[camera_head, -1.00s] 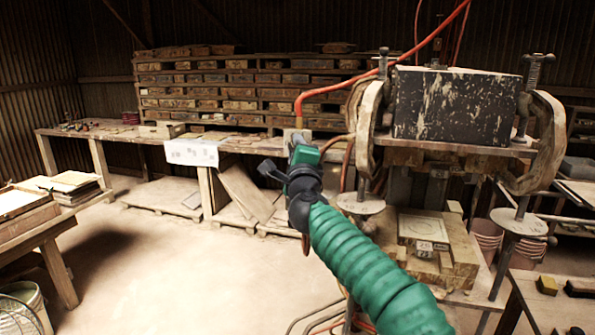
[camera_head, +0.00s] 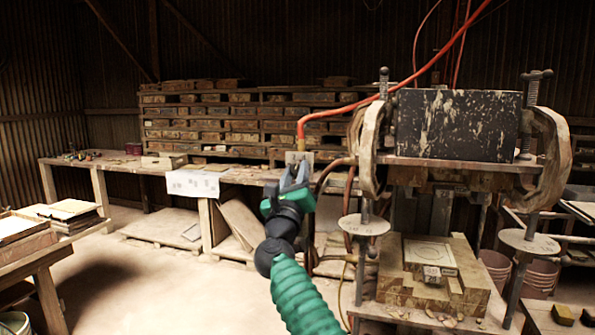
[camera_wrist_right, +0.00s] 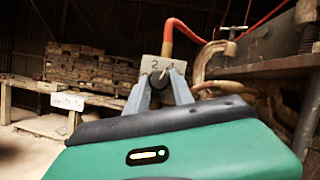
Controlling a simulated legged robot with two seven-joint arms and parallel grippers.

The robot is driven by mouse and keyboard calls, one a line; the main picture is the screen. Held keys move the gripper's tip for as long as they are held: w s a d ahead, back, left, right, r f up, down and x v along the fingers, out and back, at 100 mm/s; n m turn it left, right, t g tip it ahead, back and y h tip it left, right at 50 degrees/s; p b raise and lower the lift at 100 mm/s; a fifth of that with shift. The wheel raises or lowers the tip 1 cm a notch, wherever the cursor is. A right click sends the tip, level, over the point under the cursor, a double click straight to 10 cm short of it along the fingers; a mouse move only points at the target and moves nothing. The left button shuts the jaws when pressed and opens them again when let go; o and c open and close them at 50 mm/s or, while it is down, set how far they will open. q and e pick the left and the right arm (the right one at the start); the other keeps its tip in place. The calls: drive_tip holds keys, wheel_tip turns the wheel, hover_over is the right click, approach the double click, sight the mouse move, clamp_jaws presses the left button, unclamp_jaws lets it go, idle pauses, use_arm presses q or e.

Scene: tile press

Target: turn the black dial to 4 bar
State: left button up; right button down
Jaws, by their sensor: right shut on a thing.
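My right gripper (camera_head: 296,172) reaches up to a small pale plate (camera_head: 299,157) at the lower end of the red hose. In the right wrist view, the plate (camera_wrist_right: 151,65) carries a 2 and a second mark that is partly covered. There the two grey fingers of my right gripper (camera_wrist_right: 164,90) are shut on the black dial (camera_wrist_right: 181,88), whose dark body shows between and beside them. The dial's pointer and its exact setting cannot be read. In the head view the dial is hidden by the fingers. My left gripper is not in view.
The press with its dark block (camera_head: 455,122) stands close on the right. The red hose (camera_head: 345,103) runs up from the plate and across the press. A long bench (camera_head: 115,165) and stacked wooden racks (camera_head: 230,115) stand behind. Open floor lies to the left.

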drive_tip(key=shift+a+r+m+h+p, duration=0.15)
drive_tip(key=shift+m+h+p, duration=0.15)
drive_tip(key=shift+m+p, duration=0.45)
drive_tip(key=shift+m+h, duration=0.25)
drive_tip(key=shift+h, duration=0.05)
drive_tip(key=c, duration=1.5)
unclamp_jaws()
drive_tip(key=o, duration=0.4)
drive_tip(key=shift+w+a, duration=0.15)
drive_tip(key=shift+f+b, duration=0.2)
drive_tip(key=shift+b, duration=0.25)
drive_tip(key=b+v, duration=1.6)
drive_tip(key=b, duration=0.6)
drive_tip(key=shift+s, duration=0.4)
